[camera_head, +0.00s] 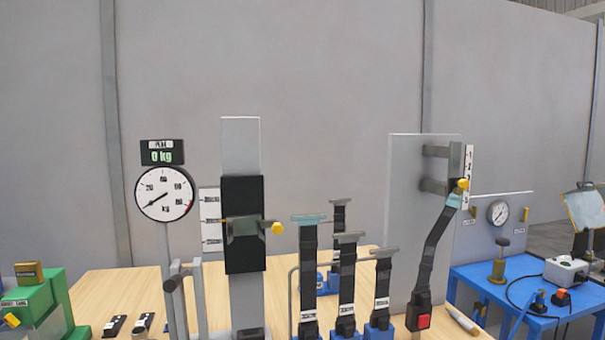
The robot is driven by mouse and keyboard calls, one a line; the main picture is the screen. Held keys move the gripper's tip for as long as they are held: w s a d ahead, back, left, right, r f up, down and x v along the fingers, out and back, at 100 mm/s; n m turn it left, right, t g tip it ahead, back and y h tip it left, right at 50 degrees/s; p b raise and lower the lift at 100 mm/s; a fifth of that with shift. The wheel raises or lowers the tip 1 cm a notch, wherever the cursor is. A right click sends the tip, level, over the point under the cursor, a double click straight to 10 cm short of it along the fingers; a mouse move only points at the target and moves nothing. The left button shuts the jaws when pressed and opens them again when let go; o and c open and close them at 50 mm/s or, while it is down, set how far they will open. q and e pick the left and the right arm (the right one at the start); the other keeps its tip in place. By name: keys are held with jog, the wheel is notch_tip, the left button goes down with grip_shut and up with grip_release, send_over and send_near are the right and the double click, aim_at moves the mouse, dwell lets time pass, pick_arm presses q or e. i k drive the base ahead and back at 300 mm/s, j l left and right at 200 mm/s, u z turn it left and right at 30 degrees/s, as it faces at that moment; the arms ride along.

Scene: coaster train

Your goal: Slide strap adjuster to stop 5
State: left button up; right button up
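A strap adjuster with a yellow knob (463,184) sits on a rail at the right edge of an upright grey panel (410,170). A white numbered strip (469,160) runs beside the rail; the adjuster is toward its lower half, and the numbers are too small to read surely. A black strap (432,250) slants down from the adjuster to a black buckle with a red button (423,321). Neither of my grippers shows in the head view.
A wooden table (110,290) carries a dial gauge (164,193) with a "0 kg" display, a black padded column (243,255) with another yellow knob, and several buckled straps (346,290) with grey crossbars. A blue table (500,270) stands right, a green box (45,310) left.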

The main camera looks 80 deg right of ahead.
aim_at(452, 183)
jog(key=z, duration=3.6)
